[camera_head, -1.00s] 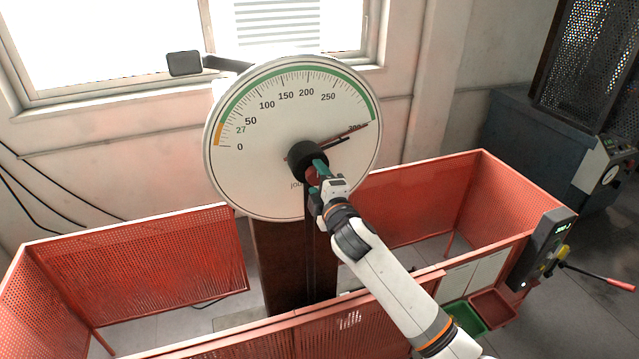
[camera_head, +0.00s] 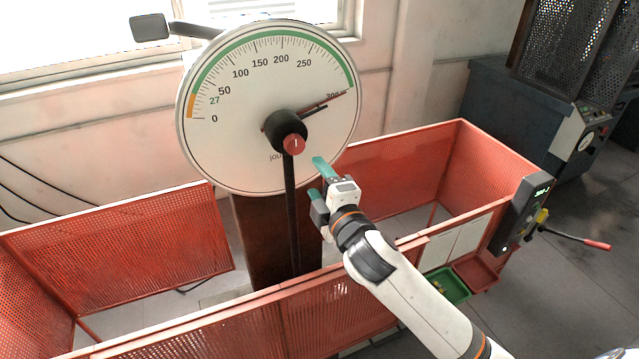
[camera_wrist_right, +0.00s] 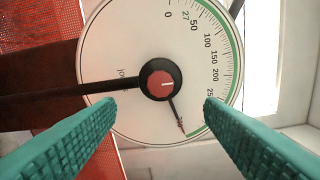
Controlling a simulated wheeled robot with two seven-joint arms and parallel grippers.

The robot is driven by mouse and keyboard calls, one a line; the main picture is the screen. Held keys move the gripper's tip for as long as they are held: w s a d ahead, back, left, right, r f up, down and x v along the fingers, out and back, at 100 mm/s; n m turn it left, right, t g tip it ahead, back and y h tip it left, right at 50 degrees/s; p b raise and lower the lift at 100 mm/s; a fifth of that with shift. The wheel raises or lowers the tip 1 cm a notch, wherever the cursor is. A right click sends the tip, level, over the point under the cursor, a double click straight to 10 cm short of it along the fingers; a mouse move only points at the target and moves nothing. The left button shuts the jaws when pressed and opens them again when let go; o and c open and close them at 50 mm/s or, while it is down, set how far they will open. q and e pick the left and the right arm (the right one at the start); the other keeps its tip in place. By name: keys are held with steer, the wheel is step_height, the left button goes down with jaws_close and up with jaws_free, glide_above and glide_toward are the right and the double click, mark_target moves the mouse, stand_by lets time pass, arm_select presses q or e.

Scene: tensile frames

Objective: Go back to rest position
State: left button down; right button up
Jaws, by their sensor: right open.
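My right gripper (camera_head: 319,180) is open and empty, with its green fingers apart in front of the lower right part of a large round dial (camera_head: 230,150). It stands clear of the red knob (camera_head: 294,144) on the dial's black hub. In the right wrist view, the two green fingers (camera_wrist_right: 158,115) are spread, and the red knob (camera_wrist_right: 161,84) shows beyond them. The dial's pointer (camera_head: 322,102) rests near the 300 mark. A black pendulum rod (camera_head: 291,215) hangs straight down from the hub. My left gripper is out of view.
Red perforated guard panels (camera_head: 125,255) surround the machine, with their front rail below my right arm. A control box (camera_head: 519,213) and a red-handled lever (camera_head: 595,245) stand at the right. Green (camera_head: 447,287) and red (camera_head: 484,268) trays sit by the front panel.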

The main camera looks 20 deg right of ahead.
steer(key=shift+f, duration=0.1)
steer(key=s+d+f+m+g+h, duration=0.1)
steer(key=s+f+m+g, duration=0.75)
steer(key=s+f, duration=0.6)
steer(key=s+f+m+g, duration=0.3)
steer(key=s+f, duration=0.1)
steer(key=s, duration=0.4)
steer(key=s+f+m+g, duration=0.3)
steer(key=s+f+m, duration=0.1)
steer(key=s, duration=0.4)
step_height(320, 180, down, 25)
steer(key=g, duration=0.1)
steer(key=s+d+f+n+g, duration=0.1)
steer(key=s+d+f, duration=0.1)
steer(key=s+f, duration=1.4)
steer(key=shift+s+d+f, duration=0.2)
steer(key=shift+s+f, duration=0.2)
steer(key=shift+f, duration=0.35)
